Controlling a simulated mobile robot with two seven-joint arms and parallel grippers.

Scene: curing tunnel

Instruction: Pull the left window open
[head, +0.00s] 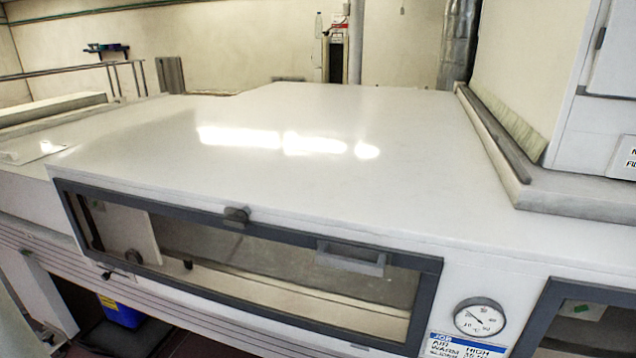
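The left window (432,290) is a long pane in a dark grey frame, set in the front of the white machine. It looks shut, with its frame close against the machine front. A light grey bar handle (350,260) sits at its upper right. Through the glass I see a pale interior and a white panel at the left. Neither of my grippers shows in the head view.
The machine's broad white top (300,160) is clear. A round dial gauge (480,317) and a blue-and-white label (465,346) are right of the window. A second dark-framed window (545,318) is cut off at lower right. A blue container (120,310) stands below left.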

